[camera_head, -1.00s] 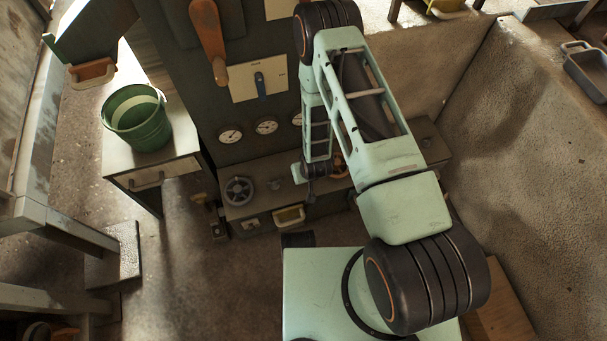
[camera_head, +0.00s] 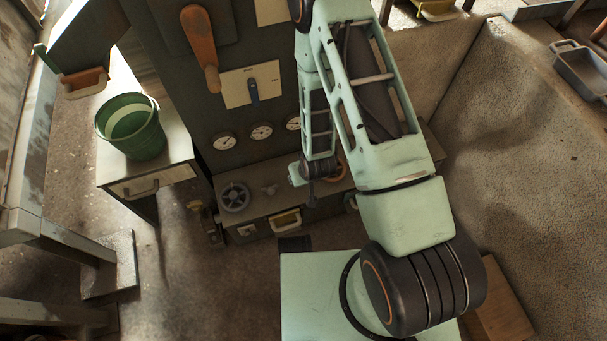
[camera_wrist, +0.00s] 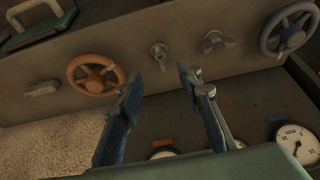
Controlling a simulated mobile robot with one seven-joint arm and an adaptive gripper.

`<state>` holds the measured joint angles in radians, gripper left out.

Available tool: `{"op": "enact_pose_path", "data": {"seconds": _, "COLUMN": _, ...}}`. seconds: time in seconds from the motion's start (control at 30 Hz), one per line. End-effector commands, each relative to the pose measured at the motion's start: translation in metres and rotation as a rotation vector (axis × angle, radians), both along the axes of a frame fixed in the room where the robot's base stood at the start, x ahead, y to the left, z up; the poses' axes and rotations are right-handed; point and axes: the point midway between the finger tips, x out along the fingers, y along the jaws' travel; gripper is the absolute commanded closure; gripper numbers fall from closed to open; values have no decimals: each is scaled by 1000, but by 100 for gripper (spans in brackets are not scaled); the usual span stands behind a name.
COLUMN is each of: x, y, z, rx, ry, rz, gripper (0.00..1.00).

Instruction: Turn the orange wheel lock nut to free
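The orange wheel (camera_wrist: 97,75) is on the panel at the left of the wrist view; part of it shows beside my arm in the head view (camera_head: 337,170). To its right in the wrist view is a small grey winged lock nut (camera_wrist: 159,54), its wings roughly upright. A second winged nut (camera_wrist: 215,41) sits nearer the grey wheel (camera_wrist: 287,33), its wings more sideways. My gripper (camera_wrist: 158,84) is open and empty, its blue fingers apart. In the picture the nut nearer the orange wheel appears just above the gap between the fingertips. I see no contact.
Gauges (camera_wrist: 297,143) sit at the lower right of the wrist view. In the head view, the grey wheel (camera_head: 235,196) is left of my wrist, and a green bucket (camera_head: 133,127) stands on a cabinet (camera_head: 155,180). A rough wall (camera_head: 530,180) rises at right.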

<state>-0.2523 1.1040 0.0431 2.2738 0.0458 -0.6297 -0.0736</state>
Motion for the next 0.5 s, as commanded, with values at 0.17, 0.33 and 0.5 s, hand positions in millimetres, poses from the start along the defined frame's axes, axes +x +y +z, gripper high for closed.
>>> {"op": "enact_pose_path", "data": {"seconds": 0.17, "x": -7, "y": -2, "z": 19, "rx": 0, "ry": -1, "rz": 0, "gripper": 67}}
{"op": "enact_pose_path", "data": {"seconds": 0.33, "x": -10, "y": -3, "z": 26, "rx": 0, "ry": 1, "rz": 0, "gripper": 67}}
{"op": "enact_pose_path", "data": {"seconds": 0.5, "x": -11, "y": -3, "z": 26, "rx": 0, "ry": 0, "rz": 0, "gripper": 67}}
